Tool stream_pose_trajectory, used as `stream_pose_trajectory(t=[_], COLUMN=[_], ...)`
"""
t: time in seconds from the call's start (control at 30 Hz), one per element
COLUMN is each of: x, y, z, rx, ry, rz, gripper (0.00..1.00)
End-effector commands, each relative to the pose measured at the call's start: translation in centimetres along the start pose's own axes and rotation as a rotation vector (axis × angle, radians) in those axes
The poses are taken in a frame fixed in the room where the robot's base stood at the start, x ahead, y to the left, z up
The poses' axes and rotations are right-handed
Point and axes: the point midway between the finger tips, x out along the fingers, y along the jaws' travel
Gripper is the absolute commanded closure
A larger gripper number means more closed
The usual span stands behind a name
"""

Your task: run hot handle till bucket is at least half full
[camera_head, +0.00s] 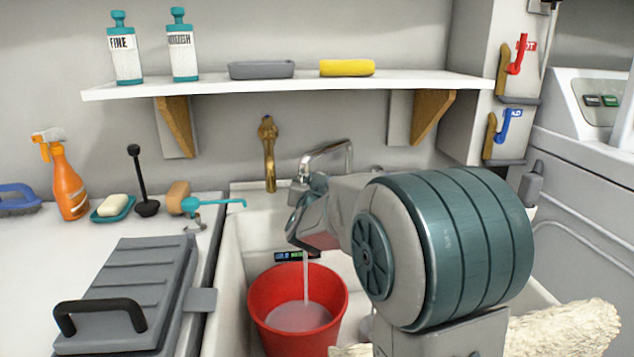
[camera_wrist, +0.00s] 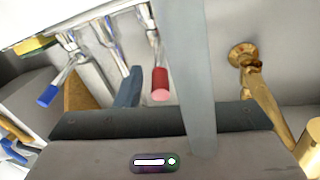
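The red bucket (camera_head: 265,325) stands upright in the white sink. A thin stream of water (camera_head: 306,275) falls into it, and pale water (camera_head: 298,317) lies inside, below the rim. The chrome faucet (camera_head: 330,149) is partly behind my gripper (camera_head: 308,212), which is over the back of the sink, above the bucket. In the wrist view, a red-tipped chrome handle (camera_wrist: 160,83) lies just beyond the dark gripper edge, beside a blue-grey finger (camera_wrist: 128,88). A blue-tipped handle (camera_wrist: 48,95) is to its left. A long grey strip hides part of the view; contact is unclear.
A shelf (camera_head: 290,84) with bottles and sponges hangs above. A brass tap (camera_head: 268,155) is on the wall. The left counter holds a spray bottle (camera_head: 70,185), soap and a lidded grey box (camera_head: 140,270). Red (camera_head: 517,55) and blue (camera_head: 505,125) wall levers are at right.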

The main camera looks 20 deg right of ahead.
Motion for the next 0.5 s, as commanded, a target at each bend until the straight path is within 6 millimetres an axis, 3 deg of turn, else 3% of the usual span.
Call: stream_pose_trajectory(t=[0.3, 0.5], x=[-0.4, -3.1], y=[-0.1, -0.2], z=[0.0, -0.1], rx=[0.0, -0.002], ry=[-0.002, -0.002], rz=[-0.002, -0.004], gripper=[0.66, 0.66])
